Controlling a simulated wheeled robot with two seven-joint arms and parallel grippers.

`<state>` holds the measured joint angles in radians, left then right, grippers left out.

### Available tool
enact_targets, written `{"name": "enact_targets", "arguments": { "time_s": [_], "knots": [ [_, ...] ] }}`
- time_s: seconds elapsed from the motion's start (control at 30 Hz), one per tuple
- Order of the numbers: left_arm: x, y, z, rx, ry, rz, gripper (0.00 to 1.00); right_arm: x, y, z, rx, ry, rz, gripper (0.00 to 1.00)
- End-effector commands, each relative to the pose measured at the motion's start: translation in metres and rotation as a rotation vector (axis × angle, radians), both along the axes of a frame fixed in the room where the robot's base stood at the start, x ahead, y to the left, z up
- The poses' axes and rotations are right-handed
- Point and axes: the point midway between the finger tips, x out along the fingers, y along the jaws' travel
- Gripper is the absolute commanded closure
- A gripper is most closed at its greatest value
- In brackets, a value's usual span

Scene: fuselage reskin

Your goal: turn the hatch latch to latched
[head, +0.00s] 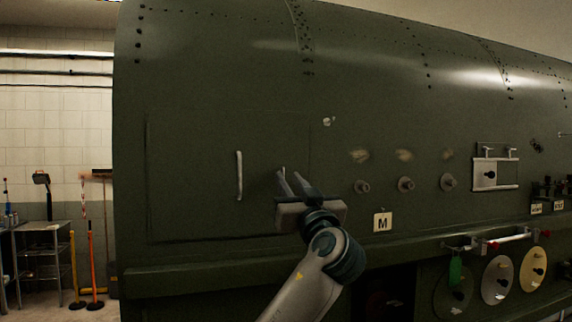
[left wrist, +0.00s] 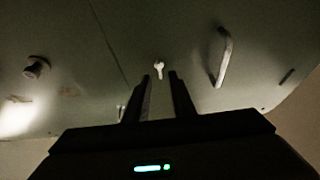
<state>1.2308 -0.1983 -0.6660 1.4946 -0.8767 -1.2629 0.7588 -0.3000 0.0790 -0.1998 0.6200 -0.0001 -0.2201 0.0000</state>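The hatch (head: 195,200) is a dark green panel on the fuselage side, outlined by a thin seam. A pale bar handle (head: 239,175) stands upright on it; it also shows in the left wrist view (left wrist: 222,58). The hatch latch (left wrist: 159,67) is a small pale piece with a round head and short stem, near the seam. In the head view it is mostly hidden by my left gripper (head: 289,176). In the left wrist view the open fingertips (left wrist: 160,76) are on either side of the latch's stem line; contact cannot be told. My right gripper is not visible.
Several round knobs (head: 406,184) and a plate marked M (head: 382,223) are to the right of the hatch. A small pale fitting (head: 329,121) is above right of my gripper. A ledge (head: 200,275) runs below. A metal shelf (head: 42,250) stands at far left.

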Motion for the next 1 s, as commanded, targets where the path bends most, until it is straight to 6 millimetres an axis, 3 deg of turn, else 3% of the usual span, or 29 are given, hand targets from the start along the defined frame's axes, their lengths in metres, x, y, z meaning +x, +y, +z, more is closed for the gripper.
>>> {"name": "enact_targets", "arguments": {
  "time_s": [0.1, 0.3, 0.67, 0.77, 1.0],
  "knots": [
    [0.013, 0.004, 0.009, 0.002, 0.001, 0.002, 0.77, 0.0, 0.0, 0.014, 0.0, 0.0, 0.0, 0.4],
    [0.026, 0.008, 0.012, 0.001, 0.001, 0.0, 0.77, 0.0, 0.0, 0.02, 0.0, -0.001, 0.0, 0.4],
    [0.028, 0.009, 0.011, 0.0, 0.001, 0.0, 0.77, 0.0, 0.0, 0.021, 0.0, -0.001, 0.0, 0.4],
    [0.028, 0.009, 0.011, 0.0, 0.001, 0.0, 0.99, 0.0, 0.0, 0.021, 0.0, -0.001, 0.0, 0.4],
    [0.028, 0.009, 0.011, 0.001, 0.0, -0.001, 1.0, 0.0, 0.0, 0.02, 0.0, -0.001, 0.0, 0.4]
  ]
}}
